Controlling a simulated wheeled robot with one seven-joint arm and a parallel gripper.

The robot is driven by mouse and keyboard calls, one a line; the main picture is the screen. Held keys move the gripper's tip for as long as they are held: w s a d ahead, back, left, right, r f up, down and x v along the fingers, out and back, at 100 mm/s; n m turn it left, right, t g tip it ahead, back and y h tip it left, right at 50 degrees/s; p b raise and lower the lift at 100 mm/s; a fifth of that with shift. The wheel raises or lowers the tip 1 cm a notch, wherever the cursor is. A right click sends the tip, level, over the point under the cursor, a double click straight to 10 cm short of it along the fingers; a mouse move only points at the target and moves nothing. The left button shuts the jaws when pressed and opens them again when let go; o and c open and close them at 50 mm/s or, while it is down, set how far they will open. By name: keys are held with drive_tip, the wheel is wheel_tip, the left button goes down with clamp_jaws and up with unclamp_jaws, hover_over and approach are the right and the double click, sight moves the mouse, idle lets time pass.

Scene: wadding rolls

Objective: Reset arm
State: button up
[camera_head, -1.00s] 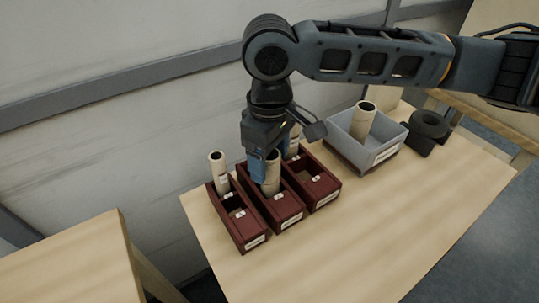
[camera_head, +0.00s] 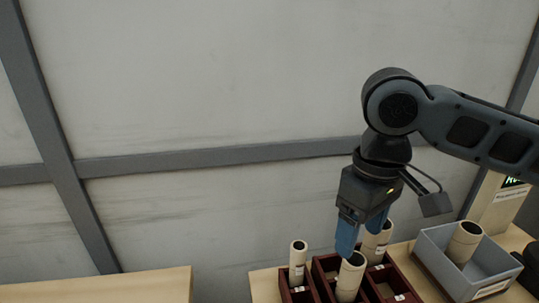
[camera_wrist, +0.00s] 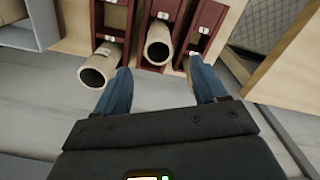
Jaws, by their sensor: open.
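My gripper (camera_head: 361,240) is open and empty, pointing down over the dark red bins. Its two blue fingers also show in the wrist view (camera_wrist: 160,68). A cardboard roll (camera_head: 350,277) stands in the middle red bin (camera_head: 322,268), just below the fingers; in the wrist view this roll (camera_wrist: 158,42) shows between and beyond the fingertips. A second roll (camera_head: 298,263) stands in the left bin. A third roll (camera_head: 376,241) stands in the right bin, close to the right finger.
A grey bin (camera_head: 442,268) with another roll (camera_head: 465,242) stands to the right on the wooden table (camera_head: 265,286). Dark round objects sit at the right edge. A second wooden surface (camera_head: 110,285) is at lower left. The wall (camera_head: 220,75) rises behind; space above the bins is free.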

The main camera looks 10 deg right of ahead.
drive_tip(key=a+r+m+t+y, duration=0.1)
drive_tip(key=a+r+t+y, duration=0.15)
drive_tip(key=a+y, duration=0.4)
drive_tip(key=w+a+r+m+t+y, duration=0.1)
drive_tip(key=a+r+t+y, duration=0.2)
drive_tip(key=a, duration=0.7)
drive_tip(key=a+r+m+t+y, duration=0.1)
drive_tip(key=a+t+y, duration=0.35)
drive_tip(key=a, duration=0.45)
drive_tip(key=s+d+f+m+t+h, duration=0.6)
drive_tip(key=s+d+f+m+h, duration=0.2)
drive_tip(key=s+d+f+h, duration=0.5)
drive_tip(key=s+d+f+n, duration=0.1)
drive_tip(key=s+d+n, duration=0.1)
drive_tip(key=s+d, duration=0.2)
drive_tip(key=s+d+n, duration=0.2)
drive_tip(key=s+d, duration=0.2)
drive_tip(key=s, duration=0.6)
drive_tip(key=s+d+f+n+g+h, duration=0.1)
drive_tip(key=s+d+n, duration=0.1)
drive_tip(key=s+d, duration=0.2)
drive_tip(key=s, duration=0.3)
drive_tip(key=shift+s+d+f, duration=0.3)
drive_tip(key=shift+d+f, duration=0.05)
